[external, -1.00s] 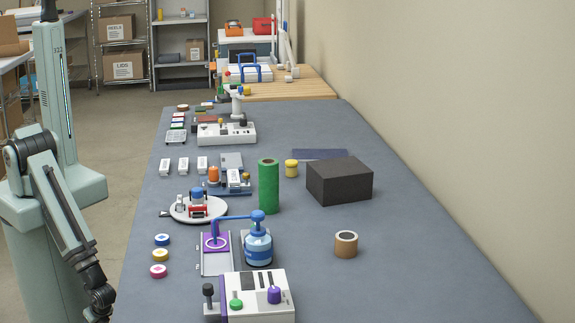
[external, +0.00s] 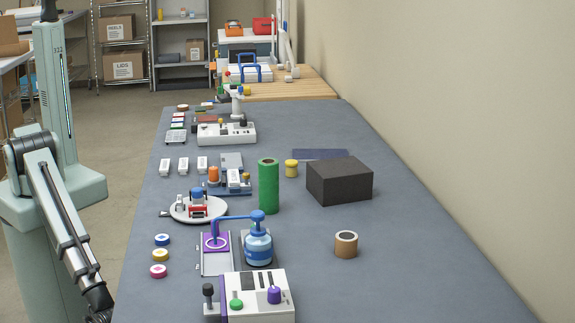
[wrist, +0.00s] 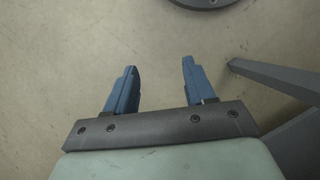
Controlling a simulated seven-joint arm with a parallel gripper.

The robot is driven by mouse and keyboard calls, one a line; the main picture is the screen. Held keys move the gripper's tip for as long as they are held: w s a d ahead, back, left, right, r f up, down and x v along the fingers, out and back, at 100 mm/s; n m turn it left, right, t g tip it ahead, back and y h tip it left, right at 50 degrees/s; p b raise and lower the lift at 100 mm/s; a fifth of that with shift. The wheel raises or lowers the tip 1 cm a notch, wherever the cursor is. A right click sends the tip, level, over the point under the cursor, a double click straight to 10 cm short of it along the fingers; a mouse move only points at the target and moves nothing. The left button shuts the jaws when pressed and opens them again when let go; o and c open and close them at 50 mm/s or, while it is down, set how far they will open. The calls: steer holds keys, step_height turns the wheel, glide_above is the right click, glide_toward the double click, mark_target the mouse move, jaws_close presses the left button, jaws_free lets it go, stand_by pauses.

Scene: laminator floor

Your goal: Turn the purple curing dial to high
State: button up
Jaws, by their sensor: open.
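The purple dial (external: 274,294) sits on the right of the top face of a white control box (external: 258,308) at the near end of the grey table. The box also carries a green knob (external: 236,304) and a black lever (external: 208,290). Any markings around the dial are too small to read. My gripper (wrist: 157,82) shows in the wrist view with its two blue fingers apart and nothing between them, above bare floor. In the external view my arm hangs left of the table and its gripper end is out of frame.
Behind the box stand a purple-framed plate (external: 215,252) and a blue pump-like bottle (external: 258,246). Small coloured discs (external: 160,254) lie to the left. A tape roll (external: 346,244) and a dark block (external: 339,181) are at right. The table's right front is clear.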

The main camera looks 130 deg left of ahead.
steer(key=w+d+r+n+t+h, duration=0.1)
steer(key=w+d+r, duration=0.6)
steer(key=w, duration=0.4)
steer(key=w+d+r+n+t+h, duration=0.1)
steer(key=w+d+r+t, duration=0.1)
steer(key=w+d+r, duration=0.6)
steer(key=w+d+r+n+t+h, duration=0.1)
steer(key=w+d+r, duration=0.3)
steer(key=w+d, duration=0.75)
steer(key=w+d+r+t+h, duration=0.1)
steer(key=w+d+r, duration=0.3)
steer(key=w+r, duration=0.55)
steer(key=w+d+r+t, duration=0.1)
steer(key=w+d+r, duration=0.45)
steer(key=r, duration=0.75)
step_height(320, 180, up, 22)
steer(key=n+g+y, duration=0.2)
steer(key=n+y, duration=0.3)
steer(key=n, duration=0.7)
glide_above(274, 289)
step_height(274, 289, down, 12)
steer(key=shift+f, duration=0.1)
